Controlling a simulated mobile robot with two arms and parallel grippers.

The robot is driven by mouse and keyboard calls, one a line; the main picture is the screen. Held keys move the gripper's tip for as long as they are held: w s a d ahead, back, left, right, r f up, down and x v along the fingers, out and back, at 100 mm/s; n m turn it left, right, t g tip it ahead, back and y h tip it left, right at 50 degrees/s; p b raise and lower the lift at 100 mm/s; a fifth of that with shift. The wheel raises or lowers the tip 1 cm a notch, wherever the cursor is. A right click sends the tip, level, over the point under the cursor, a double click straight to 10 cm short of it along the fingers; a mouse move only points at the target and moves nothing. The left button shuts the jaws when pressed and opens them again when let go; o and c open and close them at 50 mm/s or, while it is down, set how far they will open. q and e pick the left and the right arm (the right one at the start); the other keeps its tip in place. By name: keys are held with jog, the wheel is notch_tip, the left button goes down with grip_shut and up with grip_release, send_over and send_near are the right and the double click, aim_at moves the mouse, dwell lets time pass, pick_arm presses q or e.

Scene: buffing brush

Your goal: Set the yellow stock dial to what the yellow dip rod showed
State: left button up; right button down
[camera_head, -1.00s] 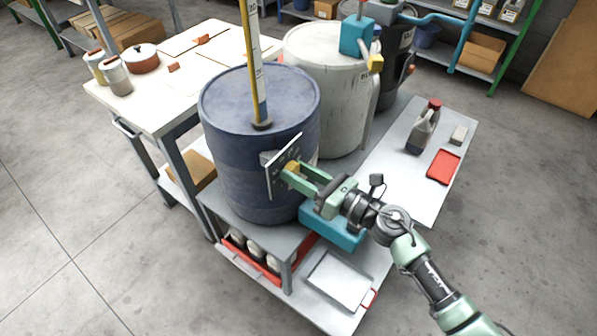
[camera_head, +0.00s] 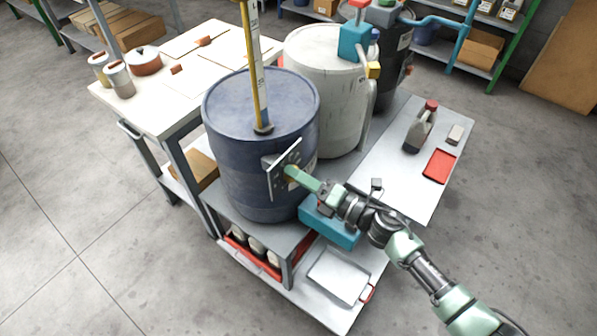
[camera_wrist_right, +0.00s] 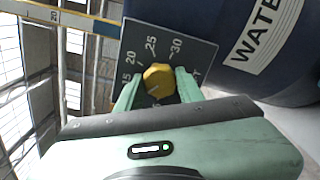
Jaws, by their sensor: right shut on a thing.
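The yellow stock dial is a yellow knob (camera_wrist_right: 158,80) on a dark plate (camera_wrist_right: 196,48) with pale numbers; 15, 20, 25 and 30 are readable in the wrist view. The plate (camera_head: 284,168) is on the front of the blue drum (camera_head: 235,125). My right gripper (camera_wrist_right: 157,88) is shut on the knob, one finger on each side. It also shows in the head view (camera_head: 296,176), turned edge-on. The knob's pointer is not clear. The yellow dip rod (camera_head: 255,75) stands upright in the drum's top; its scale is too small to read there. My left gripper is out of view.
A whitish drum (camera_head: 325,90) stands behind the blue one. A worktable (camera_head: 190,75) with cans is at the left. A teal box (camera_head: 330,226) is below my right gripper.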

jog(key=m+p, duration=0.2)
jog(key=m, duration=0.3)
jog(key=shift+m, duration=0.4)
jog(key=shift+f, duration=0.1)
dwell(0.3)
jog(key=c, duration=0.9)
grip_release()
jog(key=b+v, duration=0.1)
jog(key=v, duration=0.7)
